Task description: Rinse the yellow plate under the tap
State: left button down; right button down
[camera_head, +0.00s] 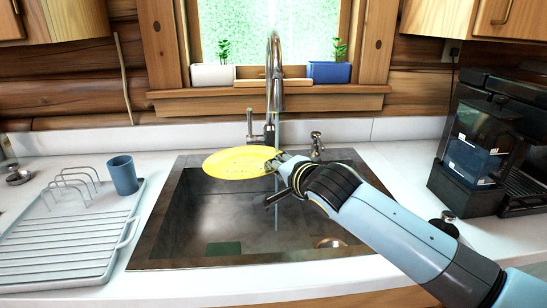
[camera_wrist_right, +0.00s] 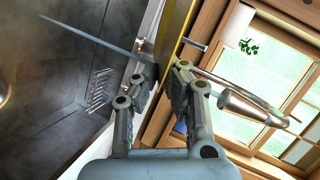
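The yellow plate (camera_head: 238,163) is over the sink (camera_head: 225,215), in front of the tap (camera_head: 274,75). My right gripper (camera_head: 281,163) is shut on the plate's right edge. In the right wrist view the plate (camera_wrist_right: 175,30) shows nearly edge-on between the fingertips (camera_wrist_right: 162,72). A thin bluish streak, looking like running water, drops below the tap spout near the gripper and the plate's right edge. It also shows in the right wrist view, left of the fingers. Whether it touches the plate is unclear. The tap (camera_wrist_right: 245,105) shows there on the right. My left gripper is out of view.
A drying rack (camera_head: 60,245) with a blue cup (camera_head: 123,175) stands left of the sink. A soap dispenser (camera_head: 317,143) is behind the sink's right side. A coffee machine (camera_head: 490,140) stands at right. Planters (camera_head: 328,72) line the windowsill.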

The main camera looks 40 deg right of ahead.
jog(key=a+r+p, duration=0.2)
jog(key=a, duration=0.1)
jog(key=a+r+p, duration=0.1)
jog(key=shift+w+a+r, duration=0.15)
jog(key=shift+w+r, duration=0.15)
jog(key=shift+r, duration=0.1)
jog(key=shift+a+r, duration=0.2)
jog(key=shift+a, duration=0.15)
